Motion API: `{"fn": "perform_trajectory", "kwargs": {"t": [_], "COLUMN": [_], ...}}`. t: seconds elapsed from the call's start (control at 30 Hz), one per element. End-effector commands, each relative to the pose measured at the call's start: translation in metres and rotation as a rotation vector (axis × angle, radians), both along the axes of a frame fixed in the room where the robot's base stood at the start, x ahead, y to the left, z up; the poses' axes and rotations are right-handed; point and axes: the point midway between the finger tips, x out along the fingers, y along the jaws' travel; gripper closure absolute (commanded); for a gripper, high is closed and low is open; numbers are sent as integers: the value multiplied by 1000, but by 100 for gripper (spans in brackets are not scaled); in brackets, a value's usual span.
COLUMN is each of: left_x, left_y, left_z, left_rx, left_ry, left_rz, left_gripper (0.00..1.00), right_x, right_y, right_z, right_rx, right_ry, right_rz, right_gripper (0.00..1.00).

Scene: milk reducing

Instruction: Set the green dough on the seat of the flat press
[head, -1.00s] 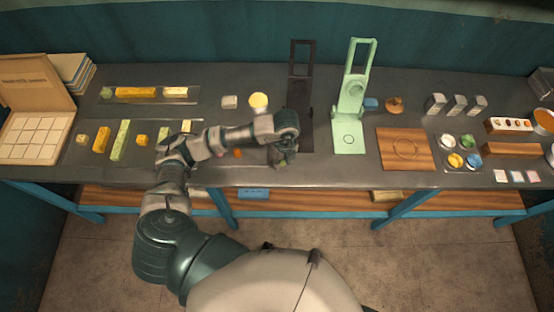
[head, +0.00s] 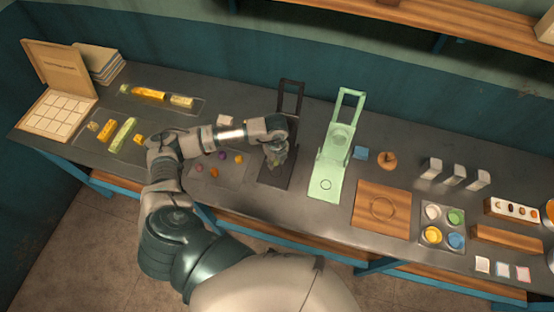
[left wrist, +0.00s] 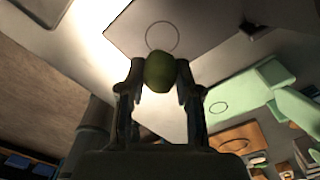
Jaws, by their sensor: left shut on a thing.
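My left gripper (head: 276,158) is shut on the green dough, a small rounded lump (left wrist: 160,71) that shows between its fingertips in the left wrist view. In the head view they are over the base of the dark press (head: 275,183), and the arm covers part of that press. In the left wrist view the dark press's plate (left wrist: 190,22) with a ring outline lies just beyond the dough; the gap between them cannot be told. A pale green press (head: 328,183), with a ring on its base, stands to the right. I cannot tell which press is called flat. My right gripper is not in view.
Several small coloured lumps lie on a mat (head: 232,177) left of the dark press. A wooden board (head: 370,218) with a ring lies right of the green press. The presses' raised frames, such as the dark one's (head: 291,95), stand tall at the back.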

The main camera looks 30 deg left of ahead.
Motion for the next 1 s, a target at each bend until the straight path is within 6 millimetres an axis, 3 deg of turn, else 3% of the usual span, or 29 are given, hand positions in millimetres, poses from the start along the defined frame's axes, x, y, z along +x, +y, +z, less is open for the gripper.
{"fn": "perform_trajectory", "kwargs": {"t": [0.17, 0.5, 1.0], "left_x": [2, 1, 2], "left_y": [-1, -1, -1], "left_z": [-18, -53, -60], "left_rx": [0, 0, 0], "left_ry": [2, 2, 1], "left_rz": [-1, 0, -1], "left_gripper": [90, 90, 90], "right_x": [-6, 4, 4], "right_y": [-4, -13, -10], "right_z": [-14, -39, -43], "right_rx": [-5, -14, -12], "right_ry": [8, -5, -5], "right_rz": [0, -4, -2], "right_gripper": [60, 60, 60]}}
